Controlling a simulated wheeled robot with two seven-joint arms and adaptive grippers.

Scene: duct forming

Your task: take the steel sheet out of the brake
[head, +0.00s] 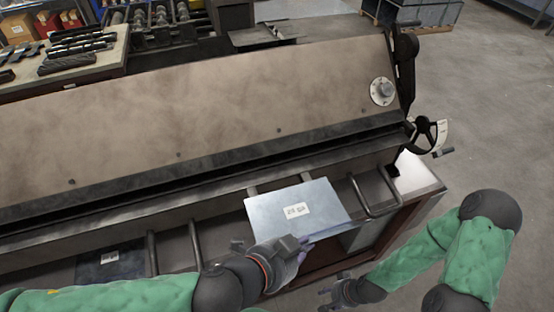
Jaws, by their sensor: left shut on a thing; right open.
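The steel sheet (270,213) is a light grey rectangle with a white paper label. It is in front of the brake (200,115), outside its dark jaw slot, above the front support bars. My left gripper (300,246) is shut on the sheet's near edge; its fingertips are partly hidden. My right gripper (335,289) is open and empty, lower and to the right of the sheet, apart from it.
Bent metal bars (372,194) stick out along the brake's front. A dark labelled sheet (112,262) lies low at the left. A handwheel (425,132) stands at the brake's right end. Open floor (490,120) is on the right.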

